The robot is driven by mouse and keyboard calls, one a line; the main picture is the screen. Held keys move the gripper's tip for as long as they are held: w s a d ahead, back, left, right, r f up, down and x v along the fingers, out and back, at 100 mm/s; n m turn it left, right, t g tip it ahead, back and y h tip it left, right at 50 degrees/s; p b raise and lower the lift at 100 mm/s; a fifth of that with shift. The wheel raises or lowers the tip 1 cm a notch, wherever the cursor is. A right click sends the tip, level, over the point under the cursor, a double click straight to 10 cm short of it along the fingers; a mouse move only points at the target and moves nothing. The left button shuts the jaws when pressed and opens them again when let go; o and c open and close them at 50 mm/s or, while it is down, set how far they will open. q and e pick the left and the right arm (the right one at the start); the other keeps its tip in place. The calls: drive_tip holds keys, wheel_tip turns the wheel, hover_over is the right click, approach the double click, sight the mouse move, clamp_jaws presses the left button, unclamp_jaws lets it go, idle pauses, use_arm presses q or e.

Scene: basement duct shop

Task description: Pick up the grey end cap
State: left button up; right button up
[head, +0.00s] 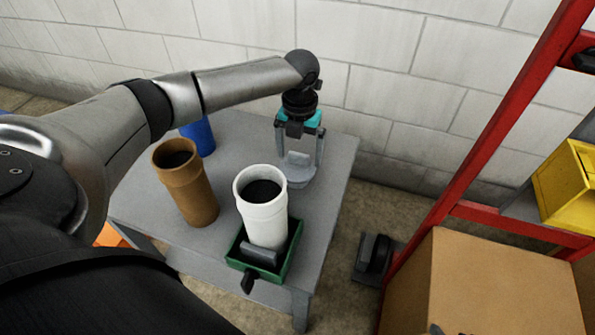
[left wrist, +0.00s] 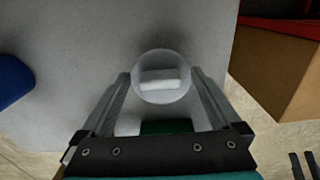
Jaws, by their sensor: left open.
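The grey end cap (head: 298,172) is a round disc with a raised bar across it, on the grey table near its far right corner. It also shows in the left wrist view (left wrist: 161,88), with the bar running left to right. My left gripper (head: 299,158) points down over the cap, open, with one finger on each side of it. In the left wrist view the fingertips (left wrist: 161,73) flank the disc with small gaps. I cannot tell whether they touch the table. Dark tips at the head view's bottom edge may be my right gripper; its jaws are unclear.
On the table (head: 231,153), a white pipe (head: 264,216) stands in a green tray (head: 282,274), near the cap. A brown pipe (head: 188,190) and a blue cylinder (head: 201,136) stand left. A cardboard box (head: 480,285) and red rack (head: 470,150) are right. A block wall is behind.

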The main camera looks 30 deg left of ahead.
use_arm(q)
drive_tip(key=shift+c, duration=0.2)
clamp_jaws()
idle(0.6)
